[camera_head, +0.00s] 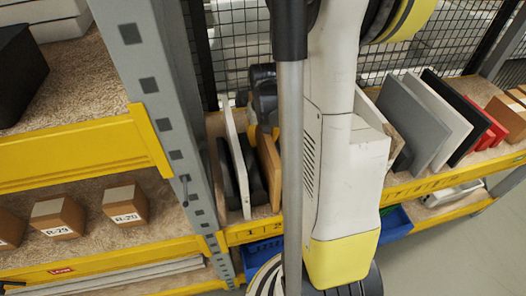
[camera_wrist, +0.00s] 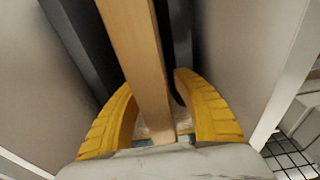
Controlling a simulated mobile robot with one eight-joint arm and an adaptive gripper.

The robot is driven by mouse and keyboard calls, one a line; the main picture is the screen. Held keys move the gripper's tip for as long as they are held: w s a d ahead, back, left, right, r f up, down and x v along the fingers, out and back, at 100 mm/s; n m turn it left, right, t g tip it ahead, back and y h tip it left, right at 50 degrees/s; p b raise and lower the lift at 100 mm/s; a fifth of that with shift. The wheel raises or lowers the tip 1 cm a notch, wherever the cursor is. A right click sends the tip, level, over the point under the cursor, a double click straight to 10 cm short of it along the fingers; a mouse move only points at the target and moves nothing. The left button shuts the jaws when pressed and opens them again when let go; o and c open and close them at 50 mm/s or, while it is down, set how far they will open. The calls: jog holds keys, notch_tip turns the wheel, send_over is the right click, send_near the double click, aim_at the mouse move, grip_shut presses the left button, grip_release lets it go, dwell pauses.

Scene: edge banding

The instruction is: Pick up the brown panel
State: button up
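The brown panel (camera_head: 268,168) stands upright on its edge in the shelf bay, in the head view, partly hidden by my arm. In the wrist view the brown panel (camera_wrist: 138,55) runs away from the camera between the two yellow fingers of my gripper (camera_wrist: 153,82). The left finger is close to the panel or touching it. A dark gap shows between the right finger and the panel, so the gripper looks open around it.
A white panel (camera_head: 236,160) and dark round-edged pieces stand close to the left of the brown panel. A grey panel (camera_head: 412,118), white, black and red panels stand to the right. A grey shelf post (camera_head: 178,150) rises at left; a wire mesh (camera_head: 235,45) backs the bay.

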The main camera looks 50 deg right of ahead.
grip_shut()
notch_tip(320, 180, up, 10)
jog(key=p, duration=0.3)
jog(key=shift+r+p, duration=0.15)
jog(key=shift+p, duration=0.2)
